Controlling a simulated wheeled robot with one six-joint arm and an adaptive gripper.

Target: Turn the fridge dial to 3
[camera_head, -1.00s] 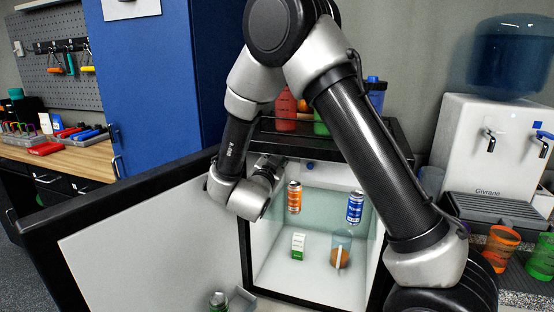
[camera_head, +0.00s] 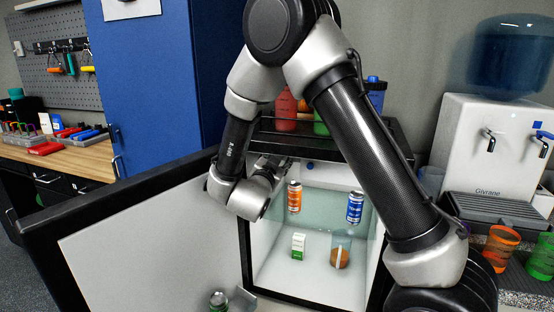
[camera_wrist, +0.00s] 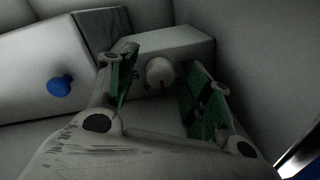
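The open fridge (camera_head: 322,277) stands below the black-topped shelf in the head view. The fridge dial (camera_wrist: 160,73) is a round white knob on a pale box in the wrist view. Its markings are too small and dark to read. My gripper (camera_wrist: 161,66) is open, with its green-padded fingers on the left and right of the dial. I cannot tell whether either pad touches it. In the head view my gripper (camera_head: 281,162) is at the upper left inside the fridge, and the dial does not show clearly there.
A blue knob (camera_wrist: 60,86) sits left of the dial. The open fridge door (camera_head: 140,245) extends left.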

